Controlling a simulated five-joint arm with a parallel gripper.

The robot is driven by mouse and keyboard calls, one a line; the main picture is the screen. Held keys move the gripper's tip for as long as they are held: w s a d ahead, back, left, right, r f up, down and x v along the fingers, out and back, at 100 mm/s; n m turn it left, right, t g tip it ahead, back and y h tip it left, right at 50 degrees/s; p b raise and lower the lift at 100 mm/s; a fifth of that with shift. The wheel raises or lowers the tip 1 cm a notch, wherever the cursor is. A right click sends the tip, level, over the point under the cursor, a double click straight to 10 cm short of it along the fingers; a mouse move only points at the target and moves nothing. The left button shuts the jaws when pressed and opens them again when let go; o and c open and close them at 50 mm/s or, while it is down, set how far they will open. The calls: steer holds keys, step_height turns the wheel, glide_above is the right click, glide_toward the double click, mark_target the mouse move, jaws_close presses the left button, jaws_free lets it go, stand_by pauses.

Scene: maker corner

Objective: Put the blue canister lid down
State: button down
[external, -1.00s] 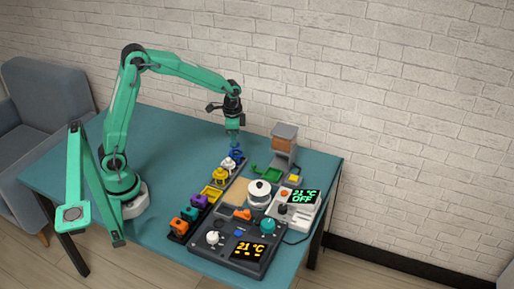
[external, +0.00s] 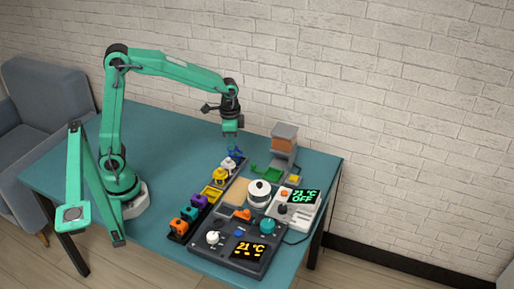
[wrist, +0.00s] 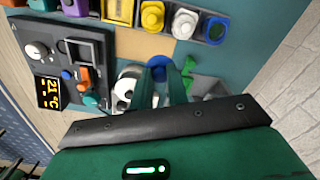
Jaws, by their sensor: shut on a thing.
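My gripper (external: 232,134) hangs above the far end of the canister row. In the wrist view its two green fingers (wrist: 162,76) are shut on the blue canister lid (wrist: 158,62), a round blue piece at the fingertips. The fingers hide part of the lid. A blue canister (wrist: 215,30) stands at the end of the row, beside the white one, and it also shows below my gripper in the external view (external: 236,157). The lid is too small to make out clearly in the external view.
The row also holds white (external: 229,165), yellow (external: 219,176), purple (external: 200,201), teal and orange canisters. A dark control panel (external: 225,253), a white-topped device (external: 259,190), a display unit (external: 302,213) and a grey dispenser (external: 284,142) stand to the right. The table's back left is clear.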

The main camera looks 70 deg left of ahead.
steer(key=shift+d, duration=0.1)
steer(key=s+d+f+n, duration=0.1)
steer(key=s+d+f, duration=0.2)
steer(key=s+d, duration=0.4)
steer(key=s+d+f+n, duration=0.2)
steer(key=s+d, duration=0.3)
steer(key=d, duration=0.4)
glide_above(232, 201)
step_height(232, 201, down, 7)
steer(key=shift+w+a+f, duration=0.1)
steer(key=shift+f, duration=0.05)
steer(key=shift+f, duration=0.1)
steer(key=shift+f, duration=1.9)
steer(key=shift+f, duration=0.15)
